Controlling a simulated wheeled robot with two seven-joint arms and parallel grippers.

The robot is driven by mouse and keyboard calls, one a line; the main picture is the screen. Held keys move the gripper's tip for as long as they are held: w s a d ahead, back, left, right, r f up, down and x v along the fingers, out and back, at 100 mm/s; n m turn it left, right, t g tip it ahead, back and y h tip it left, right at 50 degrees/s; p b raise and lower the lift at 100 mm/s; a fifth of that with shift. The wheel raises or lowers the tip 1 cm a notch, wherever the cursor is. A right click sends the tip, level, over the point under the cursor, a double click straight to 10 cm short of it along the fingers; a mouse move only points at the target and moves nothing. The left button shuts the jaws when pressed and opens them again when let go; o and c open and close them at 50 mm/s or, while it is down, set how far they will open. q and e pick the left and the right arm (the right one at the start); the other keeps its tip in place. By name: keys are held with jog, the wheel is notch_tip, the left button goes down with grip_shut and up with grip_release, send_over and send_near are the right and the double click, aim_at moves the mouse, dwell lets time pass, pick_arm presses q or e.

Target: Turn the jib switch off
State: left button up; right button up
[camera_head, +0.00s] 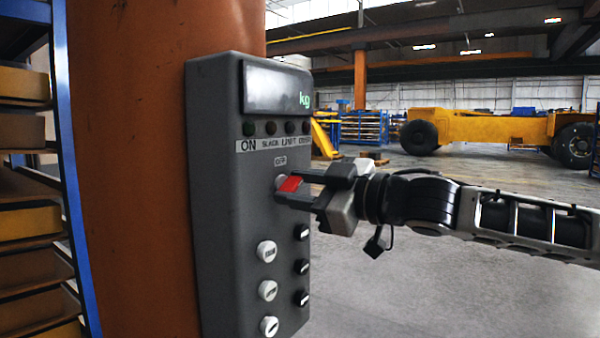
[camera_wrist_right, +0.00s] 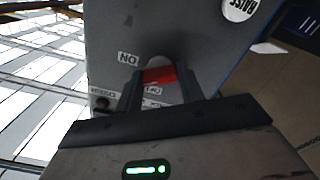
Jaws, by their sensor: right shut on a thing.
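The grey control box (camera_head: 228,200) is fixed to an orange column. Its red switch (camera_head: 289,184) sits below a small OFF label (camera_head: 280,160). The switch also shows as a red piece in the right wrist view (camera_wrist_right: 158,75), with an ON label (camera_wrist_right: 128,58) beside it. My right gripper (camera_head: 294,186) reaches in from the right and is shut on the red switch, one finger on each side. The fingers partly hide the switch, so its exact setting is hard to read. My left gripper is not in view.
The orange column (camera_head: 125,170) and a shelf rack stand left. Open floor lies right, with a yellow vehicle (camera_head: 480,128) far off.

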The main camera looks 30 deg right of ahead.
jog(key=n+p, duration=0.1)
jog(key=n, duration=0.2)
jog(key=shift+r, duration=0.15)
jog(key=n+p, duration=0.1)
jog(key=n, duration=0.1)
jog(key=shift+n, duration=0.4)
jog(key=n+p, duration=0.1)
jog(key=n, duration=0.2)
jog(key=shift+n, duration=1)
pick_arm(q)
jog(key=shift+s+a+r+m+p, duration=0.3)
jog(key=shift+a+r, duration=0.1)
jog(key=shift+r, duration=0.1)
pick_arm(e)
jog(key=shift+n, duration=0.5)
jog(key=o, duration=1)
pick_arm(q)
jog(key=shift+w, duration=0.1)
